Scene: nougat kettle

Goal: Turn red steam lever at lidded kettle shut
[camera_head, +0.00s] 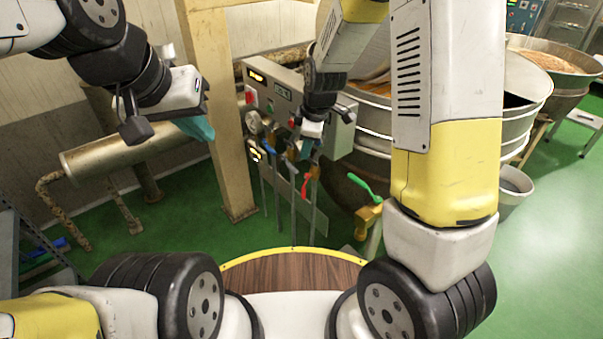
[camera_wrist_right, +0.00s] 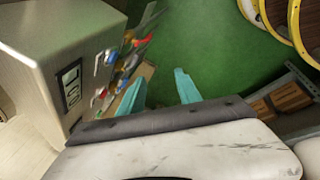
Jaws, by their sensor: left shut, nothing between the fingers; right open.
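The red lever (camera_head: 307,185) sits on the pipework below the grey control box, left of the near kettle (camera_head: 372,118). My arm hides much of that kettle, and I cannot make out a lid. My right gripper (camera_head: 308,149) is open and empty, pointing down just above the red lever in the head view. In the right wrist view its teal fingers (camera_wrist_right: 160,90) stand apart with green floor between them. Small red and blue handles show to their left, but I cannot tell which is the red lever. My left gripper (camera_head: 197,127) is shut and empty, well left of the levers.
The grey control box (camera_head: 287,92) stands behind the valves and also fills the left of the right wrist view (camera_wrist_right: 50,55). A green lever (camera_head: 361,187) on a brass valve is right of the red lever. A beige post (camera_head: 222,120) and a horizontal tank (camera_head: 115,152) stand left.

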